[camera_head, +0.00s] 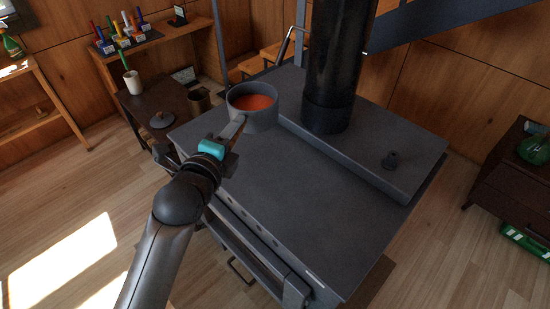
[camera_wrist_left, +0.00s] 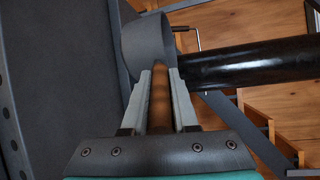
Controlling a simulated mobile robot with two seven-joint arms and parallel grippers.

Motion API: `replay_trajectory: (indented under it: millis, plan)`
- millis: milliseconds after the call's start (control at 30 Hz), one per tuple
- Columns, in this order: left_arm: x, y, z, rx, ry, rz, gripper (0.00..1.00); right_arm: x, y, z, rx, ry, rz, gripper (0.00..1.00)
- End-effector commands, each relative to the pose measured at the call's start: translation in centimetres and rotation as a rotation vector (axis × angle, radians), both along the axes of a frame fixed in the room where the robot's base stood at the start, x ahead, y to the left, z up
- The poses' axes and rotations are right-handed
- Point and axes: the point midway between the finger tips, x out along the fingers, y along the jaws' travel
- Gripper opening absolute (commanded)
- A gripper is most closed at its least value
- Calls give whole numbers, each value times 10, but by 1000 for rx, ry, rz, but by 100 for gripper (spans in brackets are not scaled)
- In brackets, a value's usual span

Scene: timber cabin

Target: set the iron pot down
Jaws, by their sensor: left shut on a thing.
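The iron pot (camera_head: 262,120) is dark grey and round, with orange-red soup (camera_head: 250,102) in it. It is upright at the back left corner of the stove top (camera_head: 290,195); whether its base touches the stove I cannot tell. My left gripper (camera_head: 236,130) is shut on the pot's handle. In the left wrist view the brown handle (camera_wrist_left: 160,100) lies between the two fingers of the gripper (camera_wrist_left: 160,75), and the pot's grey side (camera_wrist_left: 148,42) is just beyond them. My right gripper is not in view.
A black flue pipe (camera_head: 338,65) rises from the raised back ledge (camera_head: 350,155), right of the pot. The stove top's front and middle are bare.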

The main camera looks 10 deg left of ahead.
Motion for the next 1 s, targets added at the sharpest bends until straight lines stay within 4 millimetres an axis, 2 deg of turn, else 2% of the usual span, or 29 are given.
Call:
replay_trajectory:
  millis: [33, 100, 300, 433, 567, 1000]
  plan:
    - [9, 1, 21, 2, -21, -2, 0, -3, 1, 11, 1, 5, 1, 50]
    - [17, 3, 30, 6, -20, -6, 0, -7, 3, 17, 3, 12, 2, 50]
    - [33, 7, 46, 10, -16, -9, 0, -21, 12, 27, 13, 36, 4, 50]
    - [37, 8, 46, 12, -13, -9, 0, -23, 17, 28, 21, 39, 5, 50]
    - [38, 8, 27, 8, -8, -9, 0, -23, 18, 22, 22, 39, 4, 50]
    - [38, 9, -74, 9, -11, -7, 0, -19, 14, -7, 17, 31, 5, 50]
